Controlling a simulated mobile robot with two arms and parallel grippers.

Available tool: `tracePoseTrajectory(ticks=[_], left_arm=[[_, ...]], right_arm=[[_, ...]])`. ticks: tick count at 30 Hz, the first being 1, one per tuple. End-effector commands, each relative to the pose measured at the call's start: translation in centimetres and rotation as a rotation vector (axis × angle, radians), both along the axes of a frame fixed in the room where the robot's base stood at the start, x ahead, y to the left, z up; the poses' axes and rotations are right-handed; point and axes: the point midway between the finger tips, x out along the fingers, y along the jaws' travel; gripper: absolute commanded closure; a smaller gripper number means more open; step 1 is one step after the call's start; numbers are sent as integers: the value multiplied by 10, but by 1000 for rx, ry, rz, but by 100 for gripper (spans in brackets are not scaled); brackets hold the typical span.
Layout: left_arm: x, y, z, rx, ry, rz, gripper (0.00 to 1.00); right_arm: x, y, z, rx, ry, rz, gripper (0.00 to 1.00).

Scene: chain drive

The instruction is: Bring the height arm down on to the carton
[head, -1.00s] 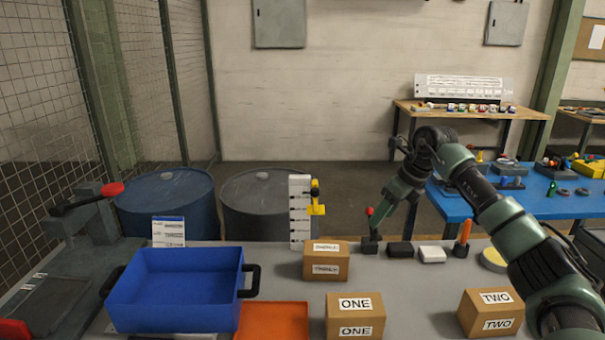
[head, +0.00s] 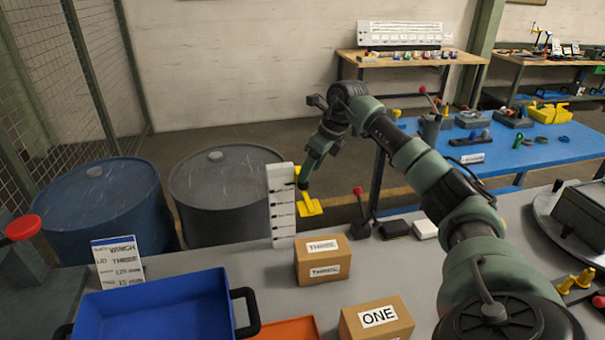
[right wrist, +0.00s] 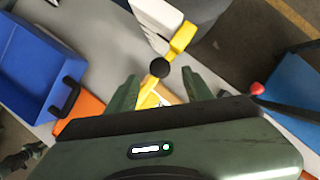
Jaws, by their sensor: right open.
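The height gauge is a white marked post (head: 281,205) with a yellow height arm (head: 310,202) on its right side. A small brown carton (head: 322,262) with white labels stands on the bench just in front and to the right of the post, below the arm's level. My right gripper (head: 304,183) is at the yellow arm. In the right wrist view my right gripper (right wrist: 160,84) is open, and the arm's black knob (right wrist: 160,68) shows between its fingertips. I cannot tell whether the fingers touch it. The carton is mostly hidden there. My left gripper is out of view.
A blue bin (head: 155,310) and an orange tray (head: 287,331) are at the front left. A carton marked ONE (head: 377,320) is in front. A red-knobbed lever (head: 360,215) and black and white blocks stand right of the post. Drums (head: 215,190) are behind.

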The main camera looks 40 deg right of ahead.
Motion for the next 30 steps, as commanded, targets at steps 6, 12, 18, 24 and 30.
tracePoseTrajectory(ticks=[6, 12, 18, 24, 30], left_arm=[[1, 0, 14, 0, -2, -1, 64], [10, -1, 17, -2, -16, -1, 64], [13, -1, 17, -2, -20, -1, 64], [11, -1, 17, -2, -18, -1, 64], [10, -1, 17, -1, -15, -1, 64]], right_arm=[[12, 5, -28, 2, 2, 1, 49], [16, 5, -40, 1, 0, 2, 49], [16, 5, -40, 1, 0, 1, 49], [16, 5, -40, 1, 0, 1, 99], [16, 5, -40, 0, -1, 1, 100]])
